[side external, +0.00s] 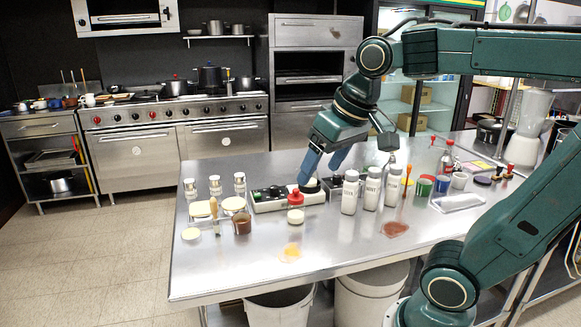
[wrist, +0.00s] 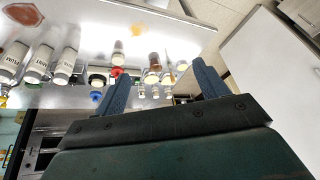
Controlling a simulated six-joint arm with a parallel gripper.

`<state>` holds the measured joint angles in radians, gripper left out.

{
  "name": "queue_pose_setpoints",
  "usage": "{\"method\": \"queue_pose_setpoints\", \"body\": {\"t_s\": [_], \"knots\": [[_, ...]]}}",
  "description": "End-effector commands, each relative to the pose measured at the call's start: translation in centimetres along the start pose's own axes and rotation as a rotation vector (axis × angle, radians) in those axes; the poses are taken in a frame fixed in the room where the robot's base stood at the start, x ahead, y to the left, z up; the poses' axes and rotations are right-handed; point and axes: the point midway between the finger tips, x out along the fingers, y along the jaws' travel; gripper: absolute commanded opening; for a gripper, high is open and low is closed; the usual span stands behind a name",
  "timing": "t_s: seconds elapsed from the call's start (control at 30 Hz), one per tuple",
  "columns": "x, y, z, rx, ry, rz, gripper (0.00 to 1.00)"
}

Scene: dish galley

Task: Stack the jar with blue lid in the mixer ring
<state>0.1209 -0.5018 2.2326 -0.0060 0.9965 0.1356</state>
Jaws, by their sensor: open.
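A small jar with blue on it (side external: 442,184) stands right of the white bottles, beside a green jar; it looks like the blue-lidded jar. I cannot pick out the mixer ring for certain; a white and black appliance (side external: 270,197) lies on the table, with a dark round part (side external: 311,187) at its right end, under my gripper. My gripper (side external: 322,170) points down just above that part, well left of the blue jar. In the wrist view its two blue fingers (wrist: 160,68) are spread apart with nothing gripped between them.
White labelled bottles (side external: 370,190) stand between my gripper and the blue jar. A clear tray (side external: 458,203) lies at right.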

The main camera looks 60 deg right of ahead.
Motion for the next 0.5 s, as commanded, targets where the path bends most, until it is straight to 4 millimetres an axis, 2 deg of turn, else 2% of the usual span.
{"method": "queue_pose_setpoints", "body": {"t_s": [0.03,0.2,0.33,0.5], "knots": [[0.1,-0.3,1.5,-0.041,0.013,-0.011,0.73],[0.8,-0.9,5.4,-0.157,0.049,-0.037,0.73],[1.3,-1.0,7.2,-0.213,0.066,-0.049,0.73],[1.6,-1.0,8.1,-0.240,0.074,-0.055,0.73]]}}
